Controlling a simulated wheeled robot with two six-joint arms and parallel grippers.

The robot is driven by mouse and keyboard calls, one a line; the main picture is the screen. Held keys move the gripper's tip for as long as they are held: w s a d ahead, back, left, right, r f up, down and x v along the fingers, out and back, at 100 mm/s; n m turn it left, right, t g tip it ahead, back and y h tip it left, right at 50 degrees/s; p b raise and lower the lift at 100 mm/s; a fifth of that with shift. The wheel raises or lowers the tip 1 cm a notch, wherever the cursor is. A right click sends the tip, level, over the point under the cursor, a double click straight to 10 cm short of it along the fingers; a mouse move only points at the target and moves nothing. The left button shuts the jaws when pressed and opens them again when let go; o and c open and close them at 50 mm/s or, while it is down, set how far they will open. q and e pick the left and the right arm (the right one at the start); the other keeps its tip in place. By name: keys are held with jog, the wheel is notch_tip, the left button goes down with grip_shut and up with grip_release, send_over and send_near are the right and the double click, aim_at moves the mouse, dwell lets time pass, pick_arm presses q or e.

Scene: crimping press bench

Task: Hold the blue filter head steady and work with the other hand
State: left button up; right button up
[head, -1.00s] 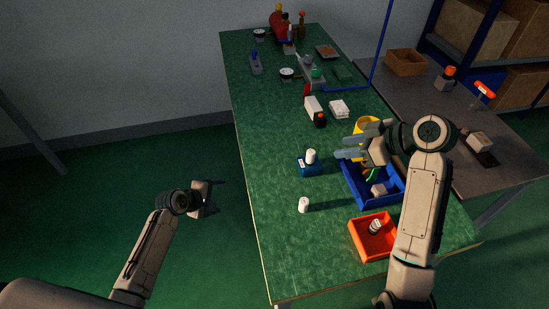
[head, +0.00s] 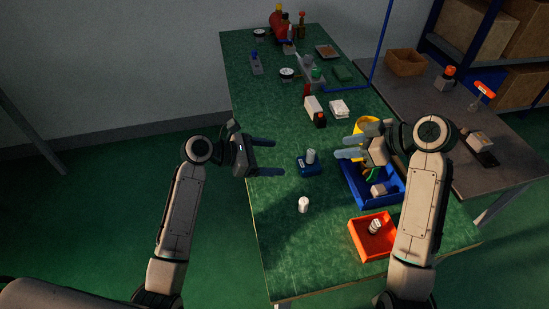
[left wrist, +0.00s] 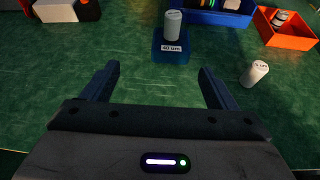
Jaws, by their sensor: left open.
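The blue filter head (head: 309,168) stands on the green bench with a pale cylinder (head: 311,155) upright on it. In the left wrist view the filter head (left wrist: 170,45) shows a white label that appears to read 40 µm. My left gripper (head: 278,157) is open and empty over the bench's left edge, its fingers pointing right at the filter head, a gap apart from it. In the left wrist view the filter head lies ahead of the open fingers (left wrist: 158,72). My right gripper (head: 345,147) is open beyond the filter head, to its right, near the blue bin.
A loose white cylinder (head: 303,205) stands nearer on the bench. A blue bin (head: 383,202) holds several parts; an orange tray (head: 362,250) holds a banded cylinder. A yellow container (head: 366,125) and a white-and-red box (head: 315,110) stand farther back. The bench's near left is clear.

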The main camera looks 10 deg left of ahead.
aim_at(302, 163)
pick_arm(q)
jog(key=shift+s+d+g, duration=0.15)
jog(key=shift+s+d, duration=0.05)
jog(key=shift+d, duration=0.25)
jog(key=shift+s+d+g, duration=0.15)
jog(key=shift+d, duration=0.3)
jog(key=x, duration=1)
jog(key=shift+w+d+r, duration=0.1)
jog(key=shift+d, duration=0.1)
jog(key=c, duration=1.2)
jog(key=o, duration=0.4)
jog(key=shift+c, duration=1.2)
